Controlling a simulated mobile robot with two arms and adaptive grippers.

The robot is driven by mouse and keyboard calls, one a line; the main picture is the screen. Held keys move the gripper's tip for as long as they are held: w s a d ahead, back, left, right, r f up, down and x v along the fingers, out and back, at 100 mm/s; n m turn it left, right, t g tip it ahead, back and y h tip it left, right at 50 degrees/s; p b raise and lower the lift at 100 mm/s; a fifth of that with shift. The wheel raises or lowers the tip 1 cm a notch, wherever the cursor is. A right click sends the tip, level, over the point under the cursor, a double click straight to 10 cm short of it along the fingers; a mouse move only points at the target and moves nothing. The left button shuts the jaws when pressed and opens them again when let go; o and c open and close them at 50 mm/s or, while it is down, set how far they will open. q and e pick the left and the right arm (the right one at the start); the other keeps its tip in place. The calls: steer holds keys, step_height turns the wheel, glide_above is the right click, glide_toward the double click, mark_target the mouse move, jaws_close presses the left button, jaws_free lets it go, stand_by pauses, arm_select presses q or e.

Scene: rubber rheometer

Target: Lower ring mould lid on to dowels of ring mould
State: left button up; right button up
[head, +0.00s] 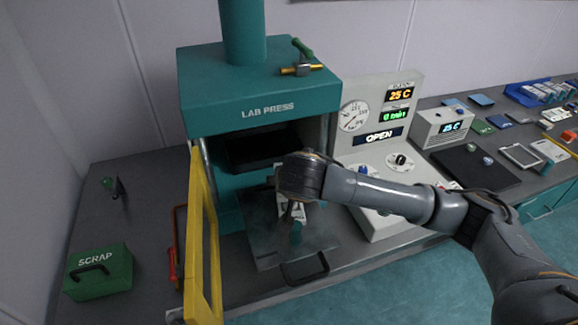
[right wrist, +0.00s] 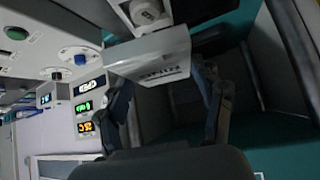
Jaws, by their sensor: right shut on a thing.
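My right gripper (head: 291,212) points down over a dark flat metal plate (head: 262,240) in front of the press opening. It is shut on a light grey piece that seems to be the ring mould lid; this piece (right wrist: 150,56) shows between the fingers in the right wrist view, with small dark lettering on one face. My right gripper (right wrist: 167,76) hides much of it in the head view. I cannot make out the dowels or tell whether the lid touches the ring mould below. My left gripper is in neither view.
The teal lab press (head: 255,92) stands behind the plate. A yellow guard frame (head: 203,240) rises close on the left. The control panel (head: 378,135), reading OPEN, is on the right. A black handle (head: 305,272) juts from the plate's front. A green scrap box (head: 98,272) sits far left.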

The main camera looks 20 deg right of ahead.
steer(key=shift+w, duration=0.1)
steer(key=shift+s+r, duration=0.2)
steer(key=shift+s, duration=0.05)
steer(key=shift+s+a+r, duration=0.15)
steer(key=shift+s+r, duration=0.15)
steer(key=shift+s, duration=0.25)
steer(key=shift+w+p, duration=0.1)
steer(key=shift+p, duration=0.35)
step_height(320, 180, down, 2)
steer(key=shift+w+f+b, duration=0.15)
steer(key=shift+f+b, duration=0.05)
steer(key=shift+b, duration=0.45)
steer(key=shift+f, duration=0.25)
steer(key=shift+f+b, duration=0.45)
steer(key=shift+f, duration=0.55)
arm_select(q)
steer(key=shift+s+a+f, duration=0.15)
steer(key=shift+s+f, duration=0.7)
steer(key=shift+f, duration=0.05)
arm_select(e)
steer(key=shift+f, duration=0.1)
